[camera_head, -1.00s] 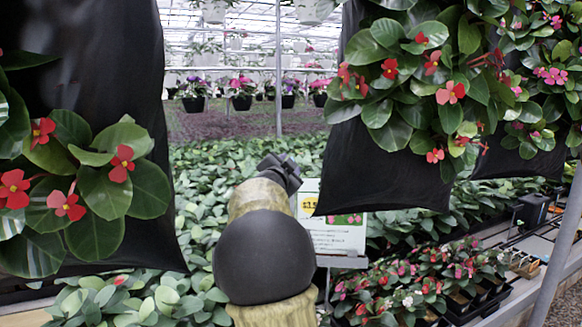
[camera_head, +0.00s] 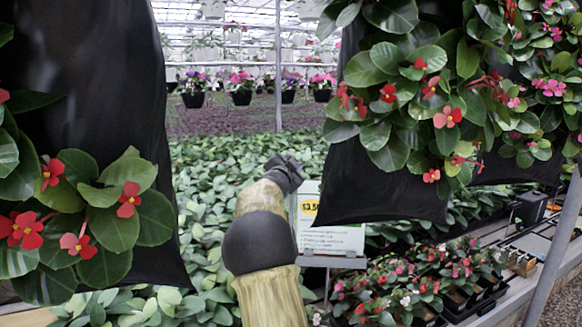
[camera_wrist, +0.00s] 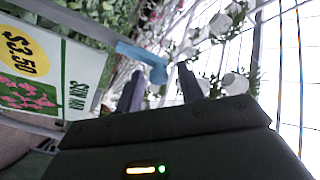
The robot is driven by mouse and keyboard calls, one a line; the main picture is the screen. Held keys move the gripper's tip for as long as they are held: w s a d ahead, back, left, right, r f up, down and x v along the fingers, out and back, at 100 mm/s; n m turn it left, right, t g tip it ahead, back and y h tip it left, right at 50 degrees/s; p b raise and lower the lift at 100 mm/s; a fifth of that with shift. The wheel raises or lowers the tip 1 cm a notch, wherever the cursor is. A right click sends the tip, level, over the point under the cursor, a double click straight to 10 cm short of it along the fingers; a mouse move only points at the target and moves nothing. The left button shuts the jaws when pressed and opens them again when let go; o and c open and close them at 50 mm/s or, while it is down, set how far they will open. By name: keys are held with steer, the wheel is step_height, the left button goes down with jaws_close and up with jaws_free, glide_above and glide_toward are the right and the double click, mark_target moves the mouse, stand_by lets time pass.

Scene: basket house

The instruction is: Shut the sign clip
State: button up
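The sign (camera_head: 333,237) is a white card with a yellow price circle, standing above the plants just right of my gripper (camera_head: 287,170) in the head view. In the wrist view the sign (camera_wrist: 40,70) is at the left, turned sideways. A light blue piece, probably the sign clip (camera_wrist: 143,54), reaches from the sign's side toward my fingers. Its rounded end shows between the two dark fingertips in the picture. My gripper (camera_wrist: 158,80) is open, with a clear gap between the fingers. I cannot tell whether it touches the clip. The clip is not distinguishable in the head view.
Black hanging planters with red flowers flank the arm at left (camera_head: 110,90) and right (camera_head: 380,185). A leafy plant bed (camera_head: 225,200) lies behind and below. Flower trays (camera_head: 415,285) stand at lower right, near a grey post (camera_head: 556,260). Open air lies between the planters.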

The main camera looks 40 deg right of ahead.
steer(key=shift+f, duration=0.15)
stand_by(0.5)
steer(key=s+d+f+b, duration=0.3)
steer(key=s+f+b, duration=0.1)
steer(key=b, duration=0.3)
steer(key=shift+f+b, duration=0.15)
steer(key=shift+b, duration=0.15)
stand_by(1.3)
steer(key=shift+w, duration=0.15)
stand_by(0.3)
steer(key=s+r+b+v, duration=0.1)
steer(key=v, duration=0.5)
steer(key=shift+s+b, duration=0.2)
steer(key=shift+b, duration=0.1)
stand_by(0.5)
